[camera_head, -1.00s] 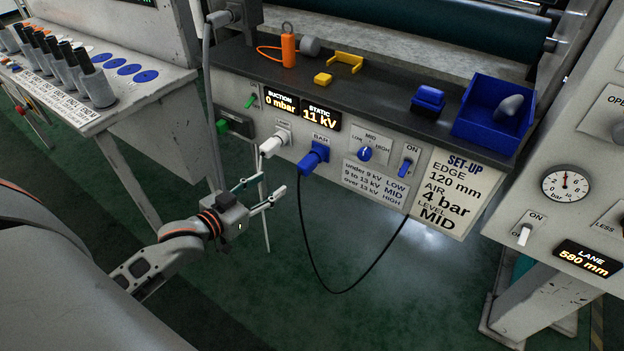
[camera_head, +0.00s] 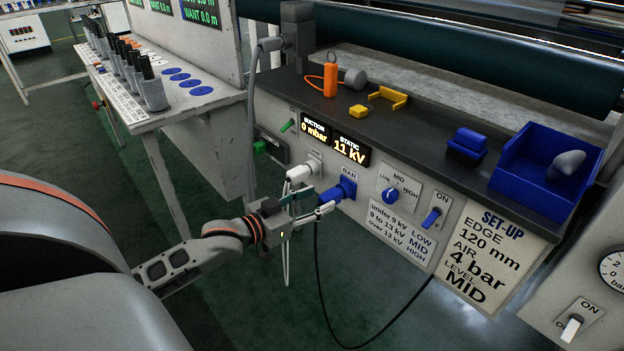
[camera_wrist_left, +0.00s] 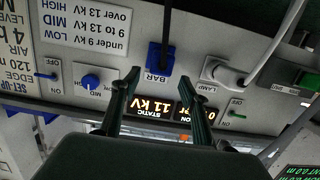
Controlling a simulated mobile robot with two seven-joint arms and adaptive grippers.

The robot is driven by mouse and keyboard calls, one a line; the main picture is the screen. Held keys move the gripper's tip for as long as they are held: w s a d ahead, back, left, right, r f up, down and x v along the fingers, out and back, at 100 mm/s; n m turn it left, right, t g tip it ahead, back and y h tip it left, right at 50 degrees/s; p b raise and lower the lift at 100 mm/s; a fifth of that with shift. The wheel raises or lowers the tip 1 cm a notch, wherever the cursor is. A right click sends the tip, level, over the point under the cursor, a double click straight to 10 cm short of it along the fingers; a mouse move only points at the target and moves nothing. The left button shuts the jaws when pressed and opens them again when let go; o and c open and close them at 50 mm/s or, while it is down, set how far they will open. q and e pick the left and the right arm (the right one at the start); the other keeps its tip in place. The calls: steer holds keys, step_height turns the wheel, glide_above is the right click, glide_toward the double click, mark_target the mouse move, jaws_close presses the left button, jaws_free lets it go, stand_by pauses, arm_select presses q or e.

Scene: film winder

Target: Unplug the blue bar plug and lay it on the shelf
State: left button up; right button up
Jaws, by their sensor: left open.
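The blue bar plug (camera_head: 342,191) sits in the BAR socket on the machine's front panel, with a black cable hanging from it. It also shows in the left wrist view (camera_wrist_left: 159,58), above the gap between my fingers. My left gripper (camera_head: 318,202) is open and empty, just in front of and to the left of the plug in the head view. In the left wrist view the two fingers (camera_wrist_left: 161,95) are spread, with the plug beyond them. I cannot tell whether a finger touches it. The shelf (camera_head: 420,128) is the dark ledge above the panel. My right gripper is not in view.
A white lamp plug (camera_head: 303,172) with a pale cable is close to the left gripper. On the shelf are an orange cylinder (camera_head: 330,78), yellow pieces (camera_head: 387,97), a blue block (camera_head: 467,146) and a blue bin (camera_head: 533,190). Bare shelf lies between the yellow pieces and blue block.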

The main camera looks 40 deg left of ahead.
mark_target(326, 196)
arm_select(q)
steer(key=w, duration=0.2)
steer(key=w+f+b, duration=0.1)
steer(key=w, duration=0.1)
steer(key=shift+d, duration=0.2)
steer(key=shift+w+d, duration=0.1)
steer(key=shift+w, duration=0.5)
steer(key=c, duration=1.1)
jaws_close()
